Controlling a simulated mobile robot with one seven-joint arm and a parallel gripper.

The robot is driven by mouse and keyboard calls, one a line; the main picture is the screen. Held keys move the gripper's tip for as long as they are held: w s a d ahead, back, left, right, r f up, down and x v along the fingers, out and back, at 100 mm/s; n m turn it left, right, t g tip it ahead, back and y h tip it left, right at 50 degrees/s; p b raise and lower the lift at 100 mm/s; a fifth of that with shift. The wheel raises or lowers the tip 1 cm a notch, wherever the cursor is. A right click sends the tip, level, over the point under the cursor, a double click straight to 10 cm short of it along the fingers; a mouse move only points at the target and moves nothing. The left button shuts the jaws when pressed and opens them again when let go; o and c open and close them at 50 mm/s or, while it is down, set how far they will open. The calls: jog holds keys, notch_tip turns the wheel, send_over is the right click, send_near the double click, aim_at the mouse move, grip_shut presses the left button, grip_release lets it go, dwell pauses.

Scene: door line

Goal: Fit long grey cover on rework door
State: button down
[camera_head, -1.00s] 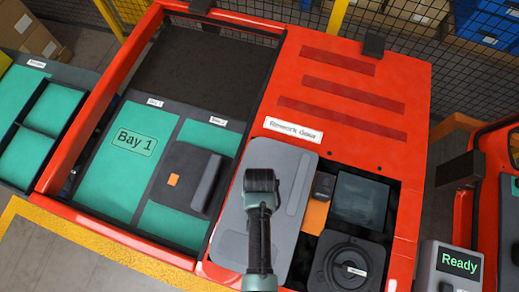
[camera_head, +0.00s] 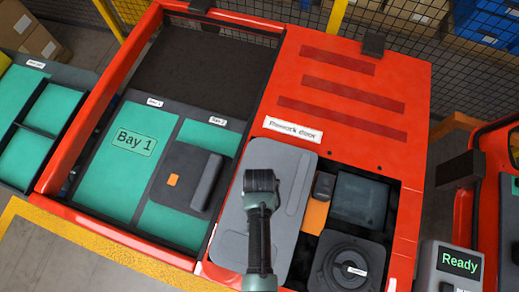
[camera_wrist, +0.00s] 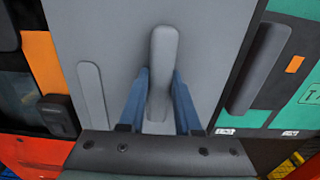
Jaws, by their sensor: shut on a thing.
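The long grey cover (camera_head: 265,156) is a light grey panel with rounded corners and raised ribs. It lies over the left part of the opening in the red rework door (camera_head: 345,57); the head view does not show clearly whether it is seated or just above. My gripper (camera_head: 262,186) is over the middle of the cover. In the wrist view my blue fingers (camera_wrist: 160,84) are shut on the central raised rib of the cover (camera_wrist: 110,30). The fingertips are hidden in the head view, and my arm hides the cover's lower middle.
Right of the cover are an orange strip (camera_head: 314,216), a dark glassy panel (camera_head: 361,199) and a round dark speaker-like unit (camera_head: 352,265). A display (camera_head: 460,261) reads "Ready".

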jog(key=shift+f+b, duration=0.45)
jog(key=shift+f, duration=0.25)
dwell(0.3)
jog(key=c, duration=0.5)
grip_release()
jog(key=shift+f, duration=0.1)
notch_tip(320, 180, up, 13)
jog(key=shift+r, duration=0.1)
